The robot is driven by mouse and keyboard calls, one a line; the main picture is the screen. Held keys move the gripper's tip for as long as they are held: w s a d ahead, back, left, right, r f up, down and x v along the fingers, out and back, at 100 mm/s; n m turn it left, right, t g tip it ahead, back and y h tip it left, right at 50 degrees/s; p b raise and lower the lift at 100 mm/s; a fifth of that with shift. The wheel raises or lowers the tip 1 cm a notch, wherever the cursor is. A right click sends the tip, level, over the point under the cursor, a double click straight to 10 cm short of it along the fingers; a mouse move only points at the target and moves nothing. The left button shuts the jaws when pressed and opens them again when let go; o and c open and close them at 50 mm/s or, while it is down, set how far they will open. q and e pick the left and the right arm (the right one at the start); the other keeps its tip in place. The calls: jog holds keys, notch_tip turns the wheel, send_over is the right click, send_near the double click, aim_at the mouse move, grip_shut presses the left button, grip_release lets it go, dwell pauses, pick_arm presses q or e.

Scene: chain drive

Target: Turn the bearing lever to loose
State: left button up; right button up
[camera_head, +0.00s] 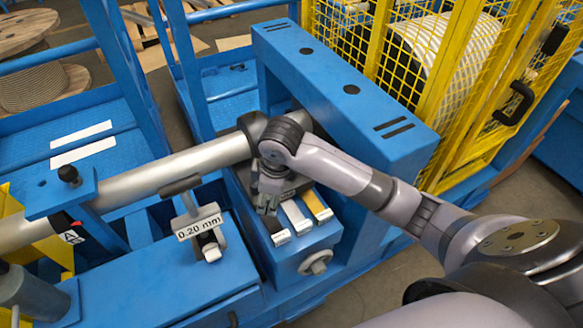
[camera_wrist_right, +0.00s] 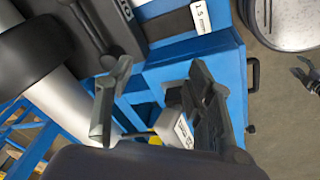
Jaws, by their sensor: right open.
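My right gripper (camera_head: 268,203) reaches down over a blue block (camera_head: 300,262) beside the silver roller tube (camera_head: 165,175). On the block's top sit lever-like bars with pale ends: a dark one (camera_head: 281,238), a white one (camera_head: 297,217) and a yellow one (camera_head: 318,206). In the right wrist view the fingers (camera_wrist_right: 155,105) are apart, with a pale labelled end (camera_wrist_right: 180,128) between them. I cannot tell if they touch it. Which part is the bearing lever is not clear. A dark pronged shape (camera_wrist_right: 305,75) at that view's right edge looks like my left gripper.
A T-handled part with a "0.20 mm" plate (camera_head: 199,222) stands left of the block. A round knob (camera_head: 316,263) is on the block's front. A thick blue beam (camera_head: 345,85) and a yellow mesh guard (camera_head: 440,70) stand behind my right arm.

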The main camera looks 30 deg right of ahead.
jog(key=w+d+r+h, duration=0.2)
jog(key=w+d+r, duration=0.5)
jog(key=d+r, duration=0.3)
jog(key=shift+g, duration=0.3)
jog(key=w+f, duration=0.1)
jog(key=f, duration=0.4)
jog(key=w+d+f, duration=0.1)
jog(key=f, duration=1.1)
jog(key=shift+w+d, duration=0.2)
jog(key=shift+w, duration=0.2)
jog(key=shift+r, duration=0.1)
grip_shut()
